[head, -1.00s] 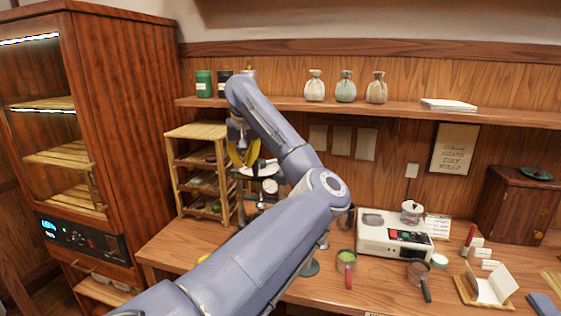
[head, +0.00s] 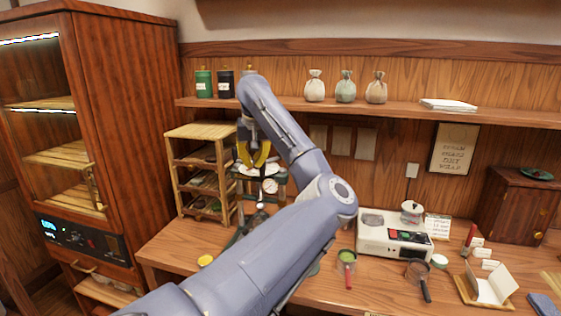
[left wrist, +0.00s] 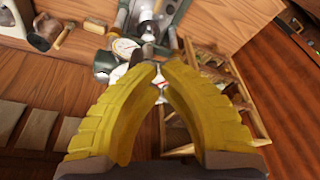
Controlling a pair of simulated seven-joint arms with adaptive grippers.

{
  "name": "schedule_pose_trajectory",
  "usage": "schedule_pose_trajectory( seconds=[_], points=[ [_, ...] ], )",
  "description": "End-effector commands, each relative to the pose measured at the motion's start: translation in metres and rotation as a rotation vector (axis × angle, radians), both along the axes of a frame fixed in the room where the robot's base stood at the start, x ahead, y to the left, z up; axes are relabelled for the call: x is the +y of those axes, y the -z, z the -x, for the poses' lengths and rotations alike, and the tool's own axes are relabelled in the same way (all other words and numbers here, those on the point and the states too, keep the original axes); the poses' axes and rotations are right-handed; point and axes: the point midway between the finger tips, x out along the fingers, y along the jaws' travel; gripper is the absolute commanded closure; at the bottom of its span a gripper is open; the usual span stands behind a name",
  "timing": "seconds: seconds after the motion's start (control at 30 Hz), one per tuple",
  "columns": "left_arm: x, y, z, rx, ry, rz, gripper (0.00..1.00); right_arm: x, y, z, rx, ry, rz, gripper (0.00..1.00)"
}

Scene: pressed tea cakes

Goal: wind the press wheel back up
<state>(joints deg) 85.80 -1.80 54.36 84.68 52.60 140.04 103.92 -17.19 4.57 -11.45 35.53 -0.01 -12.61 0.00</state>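The press (head: 278,178), dark green with a round white gauge (head: 270,186), stands on the counter beside the wooden rack. My left gripper (head: 254,165) is over the top of the press, yellow fingers pointing down. The press wheel is mostly hidden by the fingers, and I cannot make out its rim clearly. In the left wrist view the fingertips (left wrist: 158,68) are apart with a narrow gap, and grey metal parts of the press show just beyond them. I cannot tell whether they touch the wheel. My right gripper is not in view.
A wooden rack (head: 202,133) stands close left of the press. A shelf (head: 430,110) with cloth bags and canisters runs behind. A white scale-like device (head: 372,246), a green-filled cup (head: 347,257) and a dark-handled strainer (head: 418,271) are to the right. A tall cabinet (head: 130,130) stands left.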

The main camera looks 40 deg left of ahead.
Motion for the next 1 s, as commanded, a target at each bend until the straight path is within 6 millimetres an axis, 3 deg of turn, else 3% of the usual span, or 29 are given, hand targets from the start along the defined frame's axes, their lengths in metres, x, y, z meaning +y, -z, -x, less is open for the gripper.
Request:
schedule_pose_trajectory(
  seconds=[0.3, 1.0],
  points=[
    [-0.012, 0.000, -0.017, -0.001, 0.002, 0.001, 1.00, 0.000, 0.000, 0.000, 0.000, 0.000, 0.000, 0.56],
    [-0.016, 0.001, -0.022, 0.000, 0.001, 0.001, 1.00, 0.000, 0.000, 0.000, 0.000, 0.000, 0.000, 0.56]
  ],
)
